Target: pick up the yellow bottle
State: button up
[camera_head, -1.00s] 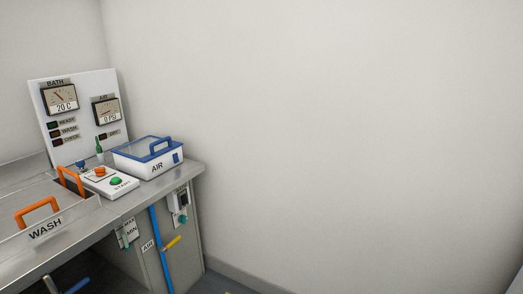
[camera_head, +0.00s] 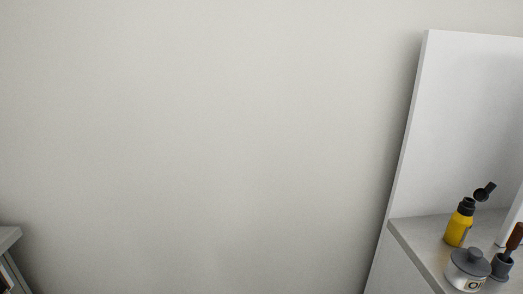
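The yellow bottle (camera_head: 458,228) stands upright on a grey shelf top at the lower right of the head view. It has a black neck, and a dark flip cap shows open above it to the right. My gripper is not in view.
A white pot with a grey lid (camera_head: 468,268) stands just in front of the bottle. A dark cup with a brown-handled tool (camera_head: 503,264) is to its right. A white upright panel (camera_head: 455,130) rises behind them. A counter corner (camera_head: 8,240) shows at the far left; bare wall lies between.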

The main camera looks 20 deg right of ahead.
aim_at(459, 226)
jog(key=i+z, duration=0.2)
jog(key=z, duration=0.25)
jog(key=i+j+z, duration=0.15)
jog(key=z, duration=0.3)
jog(key=i+j+z, duration=0.1)
jog(key=j+z, duration=0.15)
jog(key=z, duration=0.25)
jog(key=i+j+z, duration=0.1)
jog(key=z, duration=0.35)
jog(key=j+z, duration=0.45)
jog(key=i+j+z, duration=0.15)
jog(key=j+z, duration=0.65)
jog(key=i+j+z, duration=0.1)
jog(key=j+z, duration=0.15)
jog(key=j, duration=0.5)
jog(key=i, duration=0.45)
